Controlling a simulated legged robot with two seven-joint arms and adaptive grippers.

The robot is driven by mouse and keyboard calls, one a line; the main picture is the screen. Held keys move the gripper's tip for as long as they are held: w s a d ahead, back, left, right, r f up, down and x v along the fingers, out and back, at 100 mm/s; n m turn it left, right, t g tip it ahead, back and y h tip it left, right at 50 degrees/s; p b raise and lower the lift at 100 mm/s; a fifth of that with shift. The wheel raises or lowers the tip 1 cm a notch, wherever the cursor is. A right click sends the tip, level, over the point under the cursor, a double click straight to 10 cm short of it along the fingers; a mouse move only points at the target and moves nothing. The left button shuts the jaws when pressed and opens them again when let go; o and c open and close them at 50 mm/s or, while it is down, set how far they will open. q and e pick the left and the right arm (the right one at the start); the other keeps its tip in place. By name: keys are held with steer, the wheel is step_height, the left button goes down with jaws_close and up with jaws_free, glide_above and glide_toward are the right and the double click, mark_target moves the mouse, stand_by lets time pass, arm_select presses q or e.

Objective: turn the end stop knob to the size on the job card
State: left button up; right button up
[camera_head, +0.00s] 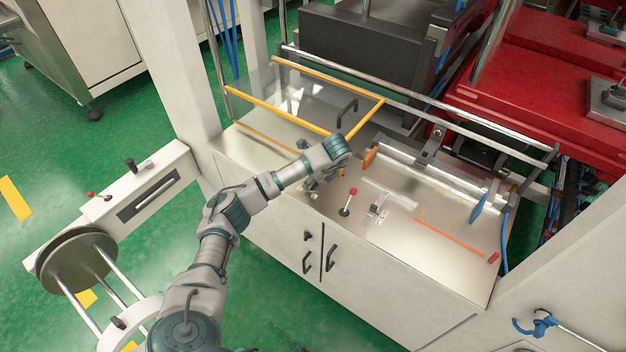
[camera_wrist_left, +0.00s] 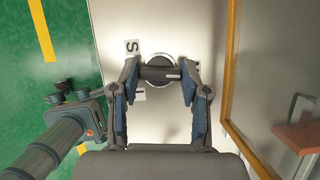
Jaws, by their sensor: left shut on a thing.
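The end stop knob (camera_wrist_left: 160,60) is a round silver disc with a dark bar grip across it, on a pale panel in the left wrist view. My left gripper (camera_wrist_left: 159,74) has its fingers at the two ends of the bar and is shut on it. A label "S" (camera_wrist_left: 131,46) is to the upper left of the knob; another label (camera_wrist_left: 139,94), partly covered, is below left. In the head view my left gripper (camera_head: 310,185) is low at the panel's near left edge, and my wrist hides the knob. I cannot make out a readable job card. My right gripper is out of view.
A yellow-framed clear guard (camera_head: 315,128) stands close beside my left wrist. A red-topped lever (camera_head: 348,202) and a small clamp-like part (camera_head: 378,212) are on the steel top. A red machine (camera_head: 540,80) is at the back right.

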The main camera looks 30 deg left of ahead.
arm_select(q)
steer(key=shift+w+a+r+n, duration=0.1)
steer(key=shift+w+r+n, duration=0.1)
steer(key=shift+n, duration=0.4)
steer(key=o, duration=1.1)
steer(key=shift+o, duration=0.2)
steer(key=shift+f, duration=0.15)
steer(key=v, duration=1.2)
steer(key=shift+w, duration=0.2)
